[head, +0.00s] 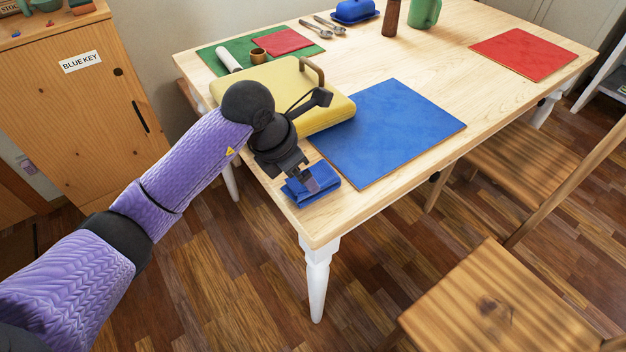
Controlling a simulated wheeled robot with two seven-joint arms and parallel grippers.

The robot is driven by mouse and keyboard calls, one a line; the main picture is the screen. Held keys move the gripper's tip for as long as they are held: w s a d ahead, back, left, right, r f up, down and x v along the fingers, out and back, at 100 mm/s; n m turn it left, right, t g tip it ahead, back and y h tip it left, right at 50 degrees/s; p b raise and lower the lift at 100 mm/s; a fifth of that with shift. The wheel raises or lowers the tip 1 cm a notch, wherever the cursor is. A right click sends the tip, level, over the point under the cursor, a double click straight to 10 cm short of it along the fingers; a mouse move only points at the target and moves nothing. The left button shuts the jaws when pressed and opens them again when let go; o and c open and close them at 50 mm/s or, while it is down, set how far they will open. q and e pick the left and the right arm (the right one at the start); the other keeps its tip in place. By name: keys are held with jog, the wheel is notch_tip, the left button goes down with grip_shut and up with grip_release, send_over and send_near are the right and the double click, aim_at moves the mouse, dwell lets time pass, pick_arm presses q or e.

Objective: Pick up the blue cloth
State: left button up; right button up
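The blue cloth (328,178) lies folded on the wooden table's near left corner, close to the edge. My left gripper (309,184) points down over the cloth, and its fingers overlap it in the head view. The fingertips hide part of the cloth, so I cannot tell whether they are apart from it, touching it or closed on it. My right gripper is not in view.
A blue mat (385,130) lies right of the cloth. A yellow case (325,110) with a brown handle sits behind it. A red mat (525,54) lies far right. Wooden chairs (490,300) stand along the right side. Bare tabletop (425,65) shows between the mats.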

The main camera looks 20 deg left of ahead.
pick_arm(q)
jog(key=b+x, duration=0.2)
jog(key=x, duration=0.2)
jog(key=shift+f, duration=0.45)
jog(key=shift+r, duration=0.2)
jog(key=c, duration=1.1)
jog(key=shift+a+r, duration=0.1)
jog(key=shift+r, duration=0.1)
notch_tip(320, 180, up, 9)
jog(key=p, duration=0.4)
jog(key=shift+r, duration=0.3)
